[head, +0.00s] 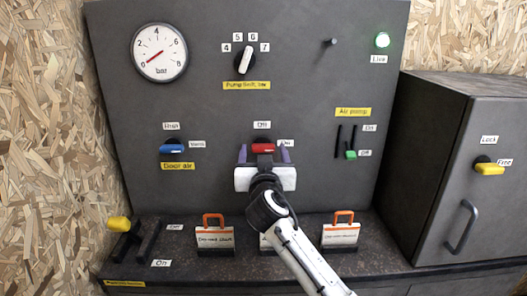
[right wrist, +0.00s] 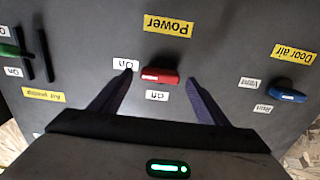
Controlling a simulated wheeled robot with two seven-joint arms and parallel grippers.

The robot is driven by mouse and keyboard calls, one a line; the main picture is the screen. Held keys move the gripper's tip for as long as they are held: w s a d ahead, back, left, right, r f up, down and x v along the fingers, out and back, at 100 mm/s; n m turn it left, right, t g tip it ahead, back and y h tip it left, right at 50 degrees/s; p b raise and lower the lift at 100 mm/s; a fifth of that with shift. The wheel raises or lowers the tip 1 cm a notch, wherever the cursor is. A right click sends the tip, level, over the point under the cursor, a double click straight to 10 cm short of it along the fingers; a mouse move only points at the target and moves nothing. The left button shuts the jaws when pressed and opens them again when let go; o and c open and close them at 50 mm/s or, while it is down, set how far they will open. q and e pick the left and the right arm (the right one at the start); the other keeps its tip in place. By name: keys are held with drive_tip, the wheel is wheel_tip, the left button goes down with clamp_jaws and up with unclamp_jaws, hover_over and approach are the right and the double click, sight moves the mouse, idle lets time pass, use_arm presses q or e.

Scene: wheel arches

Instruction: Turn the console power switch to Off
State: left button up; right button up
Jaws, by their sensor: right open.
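The red console power switch (head: 262,148) is on the dark upright panel, its handle lying horizontally. The On label (head: 287,143) is beside it on the right and the Off label (head: 262,124) is above it. In the right wrist view, which is upside down, the red handle (right wrist: 160,76) lies level with the On label (right wrist: 125,64). The yellow Power label (right wrist: 168,26) shows there too. My right gripper (head: 264,154) is open in front of the switch. Its two purple fingers (right wrist: 160,92) are on either side of the handle, apart from it. My left gripper is not in view.
A blue Door air handle (head: 172,148) is left of the switch, and a green Air pump slider (head: 350,154) is right. The pump knob (head: 244,60) is above. Orange-handled tags (head: 214,238) stand on the ledge below. The green Live lamp (head: 382,40) is lit.

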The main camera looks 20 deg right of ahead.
drive_tip(key=shift+w, duration=0.2)
drive_tip(key=c, duration=1)
drive_tip(key=shift+c, duration=0.2)
